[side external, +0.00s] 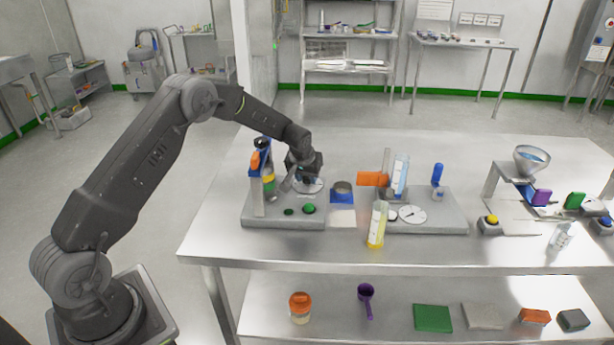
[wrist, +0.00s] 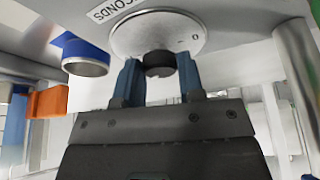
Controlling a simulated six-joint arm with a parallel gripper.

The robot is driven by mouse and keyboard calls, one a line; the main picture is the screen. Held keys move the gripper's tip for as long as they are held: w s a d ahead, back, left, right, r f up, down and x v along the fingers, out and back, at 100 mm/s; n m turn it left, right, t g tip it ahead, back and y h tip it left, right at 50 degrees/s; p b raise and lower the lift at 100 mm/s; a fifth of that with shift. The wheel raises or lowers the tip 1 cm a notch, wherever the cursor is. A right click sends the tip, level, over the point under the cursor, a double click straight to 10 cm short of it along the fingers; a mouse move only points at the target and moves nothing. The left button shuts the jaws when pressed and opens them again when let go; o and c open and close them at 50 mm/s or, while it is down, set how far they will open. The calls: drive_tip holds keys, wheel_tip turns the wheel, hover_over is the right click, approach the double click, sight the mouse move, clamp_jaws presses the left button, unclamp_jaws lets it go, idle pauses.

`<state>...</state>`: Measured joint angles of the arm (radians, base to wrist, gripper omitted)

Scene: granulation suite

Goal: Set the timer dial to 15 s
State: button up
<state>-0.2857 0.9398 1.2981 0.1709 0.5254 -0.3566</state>
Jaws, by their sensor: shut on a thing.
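The timer dial is a round pale disc (wrist: 190,20) with a dark knob (wrist: 160,66) at its centre, and part of a "SECONDS" label (wrist: 118,8) shows beside it in the wrist view. A "0" mark is near its right edge; the other marks and the set time cannot be read. My gripper (wrist: 158,75) is shut on the knob, one blue-grey finger on each side. In the side external view the dial (side external: 311,187) lies on the left grey base (side external: 262,219), partly hidden by my gripper (side external: 303,181).
A blue and orange upright device (side external: 257,175) stands close left of my gripper. A second base (side external: 440,222) holds cylinders and a white dial (side external: 412,214).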

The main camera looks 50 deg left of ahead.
drive_tip(key=o, duration=0.9)
drive_tip(key=v, duration=1.3)
drive_tip(key=shift+s+d+r, duration=0.1)
drive_tip(key=shift+s+r, duration=0.05)
drive_tip(key=shift+r, duration=0.2)
